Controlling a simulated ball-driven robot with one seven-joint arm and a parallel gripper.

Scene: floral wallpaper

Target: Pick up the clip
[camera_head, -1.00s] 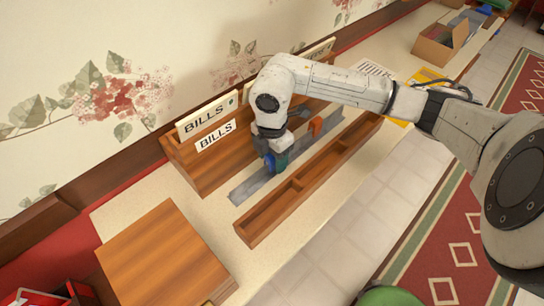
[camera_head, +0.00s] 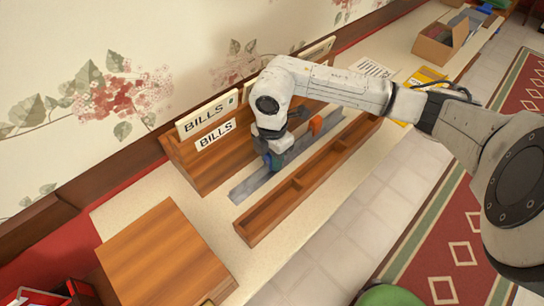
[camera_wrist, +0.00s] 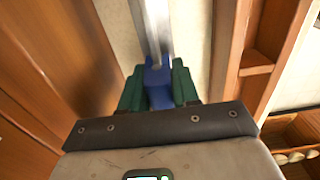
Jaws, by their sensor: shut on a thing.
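The clip appears to be the small blue piece (camera_wrist: 160,80) between the green fingertips of my gripper (camera_wrist: 158,88) in the wrist view. My gripper is shut on it. A shiny grey metal strip (camera_wrist: 152,25) runs away from the blue piece, and I cannot tell whether the two touch. In the head view my gripper (camera_head: 274,160) points down at the flat grey strip (camera_head: 250,187), between the bills holder and a long wooden tray. The clip is mostly hidden there by the fingers and wrist.
The wooden bills holder (camera_head: 190,160) stands close behind my gripper. The long wooden tray (camera_head: 262,222) lies just in front. A wooden box (camera_head: 165,255) sits at the near left. The pale counter (camera_head: 225,215) is bare between them.

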